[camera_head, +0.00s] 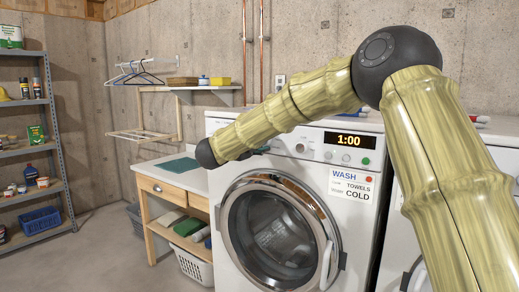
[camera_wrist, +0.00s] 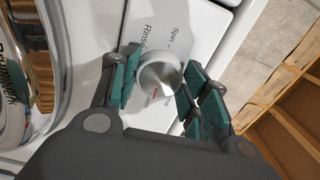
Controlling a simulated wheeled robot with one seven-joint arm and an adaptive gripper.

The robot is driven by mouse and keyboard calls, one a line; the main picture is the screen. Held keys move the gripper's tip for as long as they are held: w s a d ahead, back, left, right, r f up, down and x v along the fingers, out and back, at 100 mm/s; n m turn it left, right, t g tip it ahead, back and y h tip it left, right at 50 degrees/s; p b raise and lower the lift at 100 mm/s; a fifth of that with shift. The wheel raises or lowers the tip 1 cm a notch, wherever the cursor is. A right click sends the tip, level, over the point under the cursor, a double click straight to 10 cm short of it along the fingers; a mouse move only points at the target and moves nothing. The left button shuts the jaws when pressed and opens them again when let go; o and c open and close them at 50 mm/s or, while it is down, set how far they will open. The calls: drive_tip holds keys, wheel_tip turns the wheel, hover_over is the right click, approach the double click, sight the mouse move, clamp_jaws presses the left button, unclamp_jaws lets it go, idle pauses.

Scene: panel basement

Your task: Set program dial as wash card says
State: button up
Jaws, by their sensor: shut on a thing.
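The white washing machine (camera_head: 290,215) stands in the middle of the head view. Its wash card (camera_head: 353,187) reads "WASH", "TOWELS", "COLD", with a red dot at its top right. In the wrist view the round silver program dial (camera_wrist: 158,84) has a red mark on its face. Panel words "Rinse" and "Spin" show beside it. My gripper (camera_wrist: 160,80) has its teal finger pads on either side of the dial and is shut on it. In the head view my arm hides the dial and most of the gripper.
The washer display (camera_head: 349,140) shows 1:00. A small knob (camera_head: 300,147) and a green button (camera_head: 366,161) are on the panel. The round door (camera_head: 275,235) is below. A wooden-fronted counter (camera_head: 178,185) stands left. Open floor lies at the front left.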

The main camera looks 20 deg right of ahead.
drive_tip(key=shift+f, duration=0.1)
idle(0.3)
drive_tip(key=o, duration=1)
drive_tip(key=shift+a, duration=0.1)
drive_tip(key=v, duration=1.1)
drive_tip(key=shift+s+a, duration=0.25)
drive_tip(key=shift+s, duration=0.1)
